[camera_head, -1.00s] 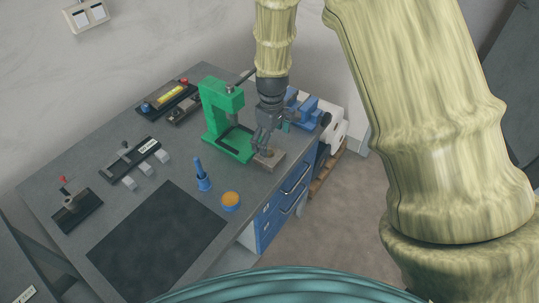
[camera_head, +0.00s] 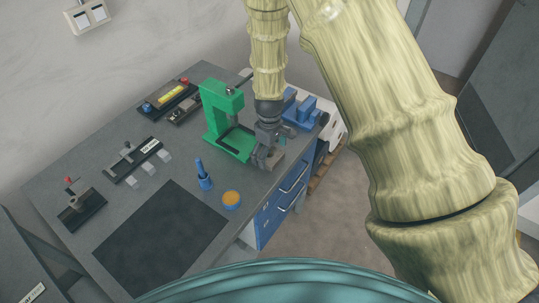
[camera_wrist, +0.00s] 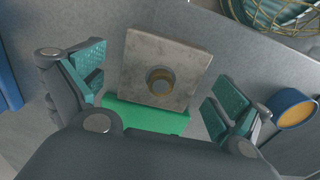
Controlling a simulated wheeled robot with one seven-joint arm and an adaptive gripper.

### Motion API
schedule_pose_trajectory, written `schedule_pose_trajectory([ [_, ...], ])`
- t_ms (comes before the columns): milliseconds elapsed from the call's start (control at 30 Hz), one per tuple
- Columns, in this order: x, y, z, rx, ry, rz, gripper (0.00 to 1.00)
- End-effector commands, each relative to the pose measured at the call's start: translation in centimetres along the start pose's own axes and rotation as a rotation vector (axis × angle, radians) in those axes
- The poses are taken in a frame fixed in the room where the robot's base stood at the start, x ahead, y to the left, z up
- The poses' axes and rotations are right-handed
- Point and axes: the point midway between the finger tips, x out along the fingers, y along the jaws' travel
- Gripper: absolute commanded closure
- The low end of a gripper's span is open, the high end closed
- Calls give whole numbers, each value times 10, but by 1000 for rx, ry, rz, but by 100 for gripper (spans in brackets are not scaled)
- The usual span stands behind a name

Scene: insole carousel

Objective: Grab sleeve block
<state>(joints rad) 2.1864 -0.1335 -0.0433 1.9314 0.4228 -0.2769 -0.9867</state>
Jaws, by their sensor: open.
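The sleeve block is a grey, square metal block (camera_wrist: 142,55) with a brass-coloured ring around a round hole in its middle. In the head view the block (camera_head: 278,162) sits near the table's right edge, in front of the green press, partly hidden by my fingers. My gripper (camera_head: 266,160) points down over it. In the wrist view my open gripper (camera_wrist: 160,88) has one teal-padded finger left of the block and one right of it, with a gap on each side. Whether the fingertips reach down to the block's height is not clear.
The green press (camera_head: 217,115) stands just behind and left of my gripper. A blue vise (camera_head: 301,112) is behind to the right. A blue bottle-like tool (camera_head: 203,175) and an orange-topped cup (camera_head: 231,198) stand front left. A dark mat (camera_head: 160,240) lies clear.

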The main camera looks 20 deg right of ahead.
Motion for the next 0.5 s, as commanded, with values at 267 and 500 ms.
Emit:
schedule_pose_trajectory([
  [267, 1, 0, 0, 0, 1, 0, 0],
  [500, 1, 0, 0, 0, 0, 0, 42],
])
